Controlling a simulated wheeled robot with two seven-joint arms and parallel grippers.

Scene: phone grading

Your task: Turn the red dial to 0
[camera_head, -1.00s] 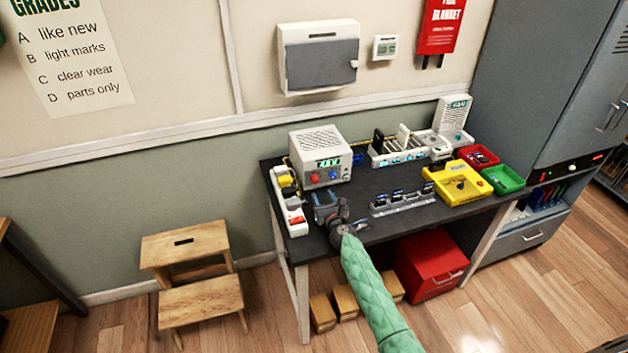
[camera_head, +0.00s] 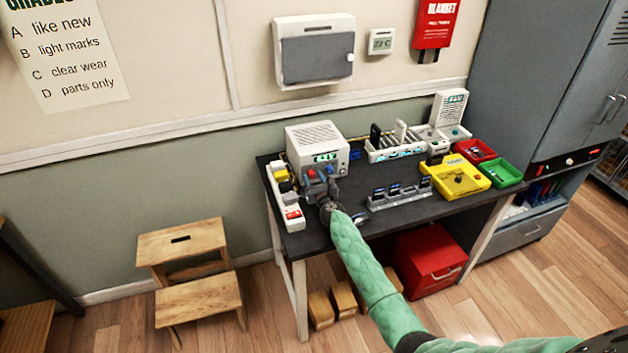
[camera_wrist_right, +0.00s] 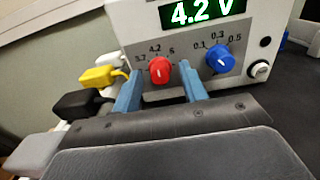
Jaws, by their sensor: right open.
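The white power supply (camera_head: 318,141) stands at the left back of the dark workbench. Its red dial (camera_wrist_right: 160,70) shows in the right wrist view, with marks 3.7, 4.2 and 5 around it. The green display (camera_wrist_right: 203,11) reads 4.2 V. A blue dial (camera_wrist_right: 219,59) sits to the right of the red one. My right gripper (camera_wrist_right: 158,85) is open, with one blue finger on either side of the red dial, seen from this angle. Whether the fingers touch the dial is unclear. In the head view the right gripper (camera_head: 317,180) is in front of the supply's face. My left gripper is not in view.
A white power strip (camera_head: 290,214) with yellow and black plugs lies left of the gripper. A grey phone rack (camera_head: 400,196) and a yellow tray (camera_head: 470,186) stand to the right. Red (camera_head: 478,151) and green (camera_head: 508,174) bins are farther right.

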